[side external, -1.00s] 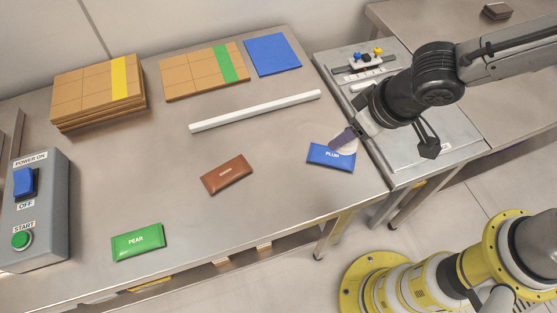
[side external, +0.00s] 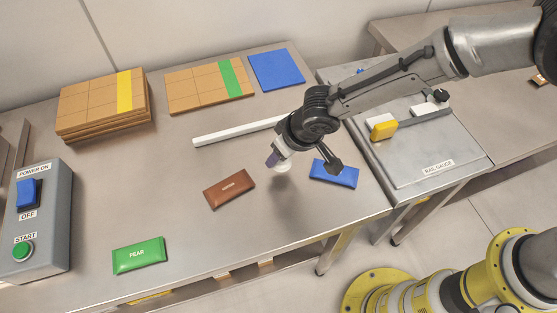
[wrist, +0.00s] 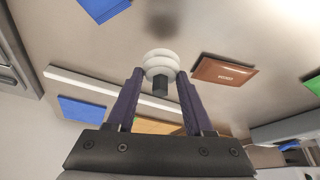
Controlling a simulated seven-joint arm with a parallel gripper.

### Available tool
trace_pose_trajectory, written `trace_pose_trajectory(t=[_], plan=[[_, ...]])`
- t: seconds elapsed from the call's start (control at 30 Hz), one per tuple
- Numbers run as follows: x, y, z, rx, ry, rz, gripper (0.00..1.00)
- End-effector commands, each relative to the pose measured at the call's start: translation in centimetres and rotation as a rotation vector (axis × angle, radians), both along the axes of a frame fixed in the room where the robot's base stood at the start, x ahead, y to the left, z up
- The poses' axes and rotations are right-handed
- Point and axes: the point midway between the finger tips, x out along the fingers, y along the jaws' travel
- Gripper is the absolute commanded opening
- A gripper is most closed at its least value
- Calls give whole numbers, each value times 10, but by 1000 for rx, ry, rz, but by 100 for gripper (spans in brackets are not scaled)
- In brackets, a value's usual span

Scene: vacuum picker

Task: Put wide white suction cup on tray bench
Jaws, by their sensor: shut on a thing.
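The wide white suction cup (wrist: 160,64) is a ribbed white bellows on a dark stem. My gripper (wrist: 156,92) has its two purple fingers shut on that stem, with the cup projecting beyond the fingertips. In the side view the cup (side external: 283,168) shows pale under my gripper (side external: 274,159). It hangs above the steel bench (side external: 190,170), between the brown pouch (side external: 229,189) and the blue pouch (side external: 334,174). A soft shadow lies below it, and the cup looks clear of the surface. No sign names the tray bench.
A white bar (side external: 235,131) lies behind the gripper. Wooden panels (side external: 103,105) and a blue square (side external: 276,70) are at the back. A green pouch (side external: 138,255) and a control box (side external: 40,215) are at left. The rail gauge table (side external: 425,150) stands at right.

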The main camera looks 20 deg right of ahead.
Motion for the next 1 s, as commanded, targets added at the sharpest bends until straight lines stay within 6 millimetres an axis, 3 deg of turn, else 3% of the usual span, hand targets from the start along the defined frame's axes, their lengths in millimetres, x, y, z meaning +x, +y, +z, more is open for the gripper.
trace_pose_trajectory(t=[0.17, 0.4, 0.77, 0.8, 0.93, 1.0], plan=[[5, 4, -9, -1, 1, 0, 0], [5, 4, -38, -2, 0, 1, 0], [5, 4, -42, -1, -1, 1, 0], [5, 5, -41, 0, 0, 1, 59], [5, 4, -41, 0, 0, 1, 82], [5, 4, -41, 0, 0, 1, 82]])
